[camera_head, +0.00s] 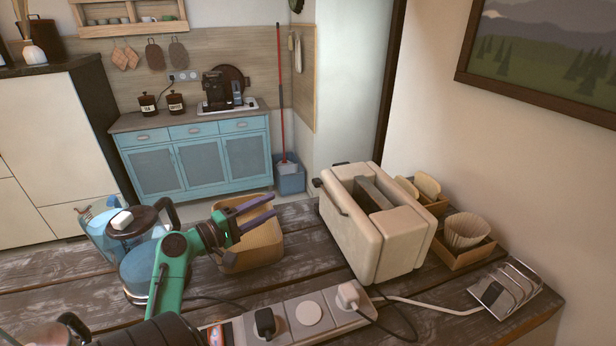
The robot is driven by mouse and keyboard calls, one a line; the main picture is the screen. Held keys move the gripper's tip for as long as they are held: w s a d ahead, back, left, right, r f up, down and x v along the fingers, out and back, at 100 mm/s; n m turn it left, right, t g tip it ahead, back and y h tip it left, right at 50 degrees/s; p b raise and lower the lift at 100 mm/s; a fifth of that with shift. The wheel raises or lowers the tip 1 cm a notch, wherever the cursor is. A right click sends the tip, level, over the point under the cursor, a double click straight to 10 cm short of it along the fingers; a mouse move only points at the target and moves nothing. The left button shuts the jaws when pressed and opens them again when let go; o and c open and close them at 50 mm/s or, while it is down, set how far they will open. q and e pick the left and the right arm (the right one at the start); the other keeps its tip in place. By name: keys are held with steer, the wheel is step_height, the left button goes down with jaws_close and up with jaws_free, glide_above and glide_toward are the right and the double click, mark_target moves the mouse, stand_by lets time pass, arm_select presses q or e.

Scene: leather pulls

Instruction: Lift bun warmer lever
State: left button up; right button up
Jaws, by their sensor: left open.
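The bun warmer (395,240) is a cream, toaster-like box with a long open slot on top, standing on the wooden table right of centre. A small dark lever knob (318,183) sticks out at its far left end. A dark bar runs along its left side. My left gripper (258,213) has purple fingers on a green arm coming in from the lower left. It is open and empty, left of the bun warmer and apart from it, above a tan tray. My right gripper is not in view.
A blue glass kettle (140,265) stands left, close to my left arm. The tan tray (262,248) lies under the gripper. A power strip (285,325) with plugs and cables lies in front. Wooden boxes (465,256) and a wire rack (505,290) stand right.

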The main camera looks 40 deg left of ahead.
arm_select(q)
steer(key=p, duration=0.1)
glide_toward(314, 185)
steer(key=w, duration=0.5)
steer(key=w+p, duration=0.1)
steer(key=w, duration=0.3)
steer(key=shift+w+d, duration=0.1)
steer(key=shift+d, duration=0.25)
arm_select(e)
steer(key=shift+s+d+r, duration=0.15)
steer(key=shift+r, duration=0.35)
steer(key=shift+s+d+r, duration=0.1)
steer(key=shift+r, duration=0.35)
arm_select(q)
steer(key=shift+c, duration=0.9)
jaws_close()
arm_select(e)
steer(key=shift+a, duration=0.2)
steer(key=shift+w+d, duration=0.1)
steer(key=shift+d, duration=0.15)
